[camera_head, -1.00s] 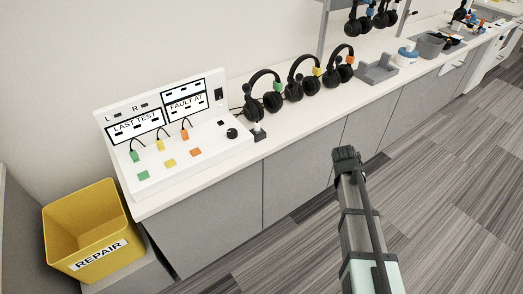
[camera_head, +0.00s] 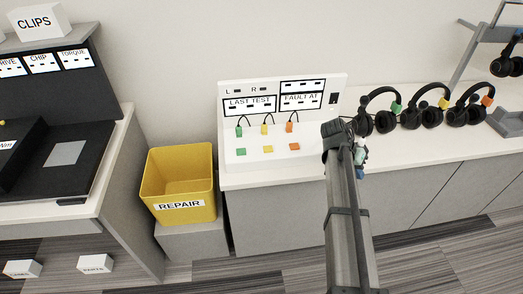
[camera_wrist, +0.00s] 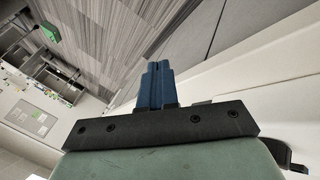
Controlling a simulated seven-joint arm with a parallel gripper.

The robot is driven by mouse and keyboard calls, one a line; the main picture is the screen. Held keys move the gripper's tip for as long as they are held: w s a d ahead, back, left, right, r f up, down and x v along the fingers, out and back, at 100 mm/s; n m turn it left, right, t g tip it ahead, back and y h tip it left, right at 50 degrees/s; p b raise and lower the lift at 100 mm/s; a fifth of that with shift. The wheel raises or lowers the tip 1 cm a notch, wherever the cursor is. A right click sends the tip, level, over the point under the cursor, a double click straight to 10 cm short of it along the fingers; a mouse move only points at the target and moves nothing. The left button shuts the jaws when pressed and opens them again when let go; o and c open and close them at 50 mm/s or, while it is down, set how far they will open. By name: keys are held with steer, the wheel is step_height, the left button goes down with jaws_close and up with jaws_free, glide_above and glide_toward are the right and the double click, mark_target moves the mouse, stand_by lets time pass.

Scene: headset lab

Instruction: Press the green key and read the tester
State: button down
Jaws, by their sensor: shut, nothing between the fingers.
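The white tester (camera_head: 310,157) stands on the counter with its panel upright at the back. Its green key (camera_head: 241,152) is at the front left, beside a yellow key (camera_head: 267,149) and an orange key (camera_head: 294,147). Plugs of matching colours sit behind them on black cables. The LAST TEST window (camera_head: 249,106) and the FAULT AT window (camera_head: 300,101) show only dark dashes. My gripper (camera_wrist: 157,66) has its blue fingers shut with nothing between them in the wrist view. In the head view it is partly hidden behind my arm, right of the tester and apart from the green key.
A yellow REPAIR bin (camera_head: 178,187) stands left of the tester on a grey stand. A dark workstation (camera_head: 60,150) is at the far left.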

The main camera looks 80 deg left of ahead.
steer(key=s+a+r+n+t+y, duration=0.1)
steer(key=s+a+r, duration=0.3)
steer(key=s, duration=0.5)
steer(key=s+a+r+t, duration=0.1)
steer(key=s+a+r, duration=0.1)
steer(key=s+a, duration=0.5)
step_height(320, 180, up, 8)
steer(key=n+y, duration=0.1)
steer(key=y, duration=0.1)
glide_above(238, 151)
steer(key=shift+f+t, duration=0.15)
steer(key=shift+t, duration=0.15)
steer(key=shift+f, duration=0.1)
steer(key=shift+y, duration=0.3)
steer(key=shift+f, duration=4.3)
steer(key=shift+f, duration=0.1)
steer(key=shift+f, duration=0.35)
